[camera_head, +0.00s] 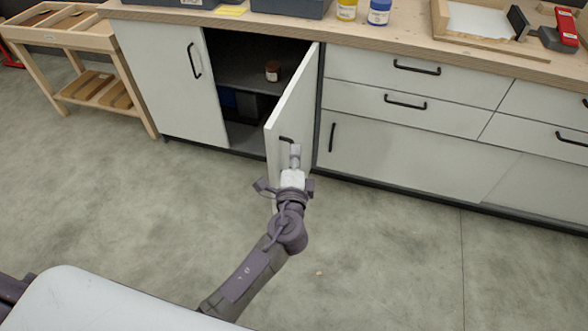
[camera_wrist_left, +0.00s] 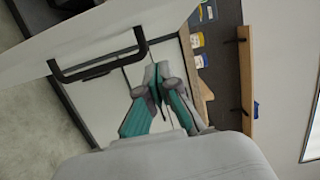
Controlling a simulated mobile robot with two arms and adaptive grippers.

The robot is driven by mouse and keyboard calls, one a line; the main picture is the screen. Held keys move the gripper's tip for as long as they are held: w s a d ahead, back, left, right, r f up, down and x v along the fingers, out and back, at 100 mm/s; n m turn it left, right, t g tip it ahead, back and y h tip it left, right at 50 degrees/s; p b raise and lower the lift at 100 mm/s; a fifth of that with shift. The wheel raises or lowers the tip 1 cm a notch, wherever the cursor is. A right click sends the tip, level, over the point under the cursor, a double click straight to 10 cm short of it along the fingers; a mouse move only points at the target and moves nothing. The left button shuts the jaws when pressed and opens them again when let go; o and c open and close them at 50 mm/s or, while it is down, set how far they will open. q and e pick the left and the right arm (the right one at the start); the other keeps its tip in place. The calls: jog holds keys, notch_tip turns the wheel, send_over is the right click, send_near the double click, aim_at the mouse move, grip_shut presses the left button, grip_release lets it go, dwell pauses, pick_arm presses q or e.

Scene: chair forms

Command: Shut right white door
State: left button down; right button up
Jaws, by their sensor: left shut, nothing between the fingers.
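The right white door (camera_head: 298,105) of the cabinet stands open, swung out toward me from its hinge side on the right. Its black handle (camera_head: 286,140) is on the outer face, partly hidden by my gripper. My left gripper (camera_head: 295,152) is shut and empty, close to the outer face by the handle; I cannot tell whether it touches. In the left wrist view, the door (camera_wrist_left: 75,30) and handle (camera_wrist_left: 100,62) are left of the shut fingertips (camera_wrist_left: 160,72). My right gripper is not in view.
The left white door (camera_head: 170,75) is shut. The open compartment holds a brown jar (camera_head: 272,70) on its shelf. Drawers (camera_head: 415,85) stand right of the door. The wooden countertop (camera_head: 450,52) carries bottles and trays. A wooden rack (camera_head: 85,45) is at left. The floor in front is mostly clear.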

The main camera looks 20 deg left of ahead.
aim_at(279, 148)
pick_arm(q)
jog(key=shift+w+a+p, duration=0.2)
jog(key=shift+w+a, duration=0.05)
jog(key=shift+a, duration=0.8)
jog(key=shift+w+a+p, duration=0.15)
jog(key=shift+w+a, duration=0.1)
jog(key=shift+a, duration=0.8)
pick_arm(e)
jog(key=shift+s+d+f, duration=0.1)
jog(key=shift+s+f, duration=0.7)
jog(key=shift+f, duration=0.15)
pick_arm(q)
jog(key=shift+a, duration=0.1)
